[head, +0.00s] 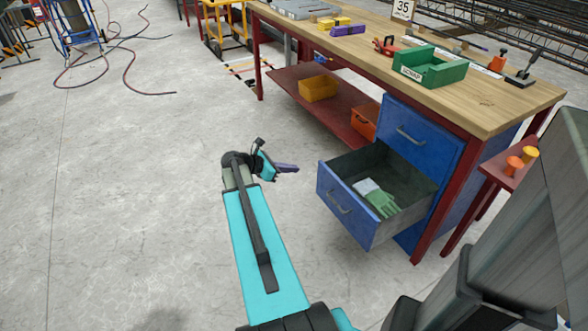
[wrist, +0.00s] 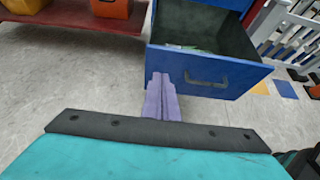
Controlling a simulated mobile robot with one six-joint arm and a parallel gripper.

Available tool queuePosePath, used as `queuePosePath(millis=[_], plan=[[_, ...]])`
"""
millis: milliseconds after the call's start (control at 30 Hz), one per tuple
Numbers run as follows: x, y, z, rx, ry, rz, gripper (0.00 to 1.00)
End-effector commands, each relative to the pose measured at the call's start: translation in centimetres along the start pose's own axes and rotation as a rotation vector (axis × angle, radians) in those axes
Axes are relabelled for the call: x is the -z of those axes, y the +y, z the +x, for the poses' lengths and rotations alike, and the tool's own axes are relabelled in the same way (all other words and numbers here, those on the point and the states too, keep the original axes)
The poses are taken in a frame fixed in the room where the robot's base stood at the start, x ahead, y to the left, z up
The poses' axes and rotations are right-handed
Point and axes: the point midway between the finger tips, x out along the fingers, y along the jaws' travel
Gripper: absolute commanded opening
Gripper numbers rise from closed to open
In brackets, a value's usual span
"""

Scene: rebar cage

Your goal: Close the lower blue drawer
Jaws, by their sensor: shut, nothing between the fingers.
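The lower blue drawer (head: 345,205) is pulled out from the blue cabinet under the workbench. A green and white glove (head: 378,198) lies inside it. In the wrist view the drawer's front (wrist: 205,72) with its dark handle fills the upper middle. My gripper (head: 295,168) is shut and empty, to the left of the drawer front in the head view, with a visible gap. In the wrist view its purple fingers (wrist: 161,85) point toward the left part of the drawer front; whether they touch it is hard to tell there.
The upper blue drawer (head: 420,135) is shut. The wooden workbench (head: 490,105) stands above, with a green bin (head: 435,68) on top. A red lower shelf (head: 335,100) holds a yellow bin (head: 318,88) and an orange bin (head: 364,120). The concrete floor left of the drawer is clear.

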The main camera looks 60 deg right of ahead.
Motion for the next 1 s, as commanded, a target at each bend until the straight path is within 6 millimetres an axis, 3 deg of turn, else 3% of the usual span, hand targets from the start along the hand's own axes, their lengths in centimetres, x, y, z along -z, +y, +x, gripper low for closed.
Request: queuePosePath(millis=[633,1000], plan=[[0.1,0.0,9.2,0.003,0.0,0.002,0.0],[-1.9,0.0,12.0,0.001,0.0,0.001,0.0]])
